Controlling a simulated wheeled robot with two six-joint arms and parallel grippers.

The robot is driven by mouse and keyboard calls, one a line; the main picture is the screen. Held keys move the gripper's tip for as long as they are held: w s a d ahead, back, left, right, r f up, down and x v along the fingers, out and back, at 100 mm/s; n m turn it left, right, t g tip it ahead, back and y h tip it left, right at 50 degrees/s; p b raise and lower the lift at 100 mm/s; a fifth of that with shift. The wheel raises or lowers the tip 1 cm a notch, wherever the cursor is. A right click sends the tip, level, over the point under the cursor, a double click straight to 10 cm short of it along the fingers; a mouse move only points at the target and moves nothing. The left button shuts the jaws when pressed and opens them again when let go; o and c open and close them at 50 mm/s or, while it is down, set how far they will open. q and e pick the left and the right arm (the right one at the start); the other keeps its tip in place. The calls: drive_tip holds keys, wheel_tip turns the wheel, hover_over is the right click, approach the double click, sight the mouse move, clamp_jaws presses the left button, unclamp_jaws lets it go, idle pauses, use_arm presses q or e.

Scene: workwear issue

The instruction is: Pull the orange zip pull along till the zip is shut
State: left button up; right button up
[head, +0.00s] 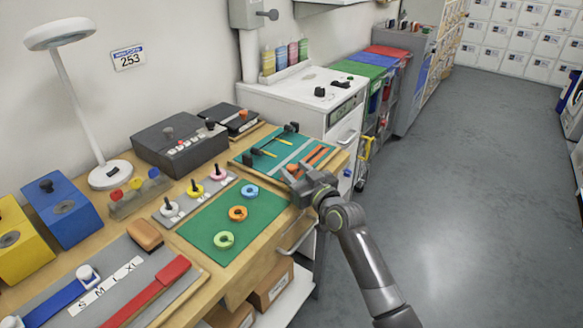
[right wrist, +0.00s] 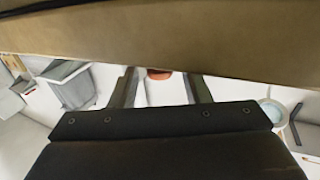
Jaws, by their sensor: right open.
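A teal board (head: 243,160) lies at the far end of the wooden bench, with a pale strip, orange strips (head: 316,156) and black-and-yellow parts on it. My right gripper (head: 291,176) is at the board's near right edge, its fingers pointing over the board. In the right wrist view its two fingers (right wrist: 160,88) are apart, and a small orange-red piece (right wrist: 158,73) shows between their tips, partly cut off by a tan band. I cannot tell if this is the zip pull or if the fingers touch it. My left gripper is out of view.
A green mat (head: 262,222) with coloured rings lies nearer on the bench. A grey box (head: 165,150) and a white lamp (head: 110,176) stand along the wall. A white cabinet (head: 290,98) is beyond the board. The floor (head: 480,170) at right is clear.

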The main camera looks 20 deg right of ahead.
drive_tip(key=shift+x, duration=1.1)
clamp_jaws()
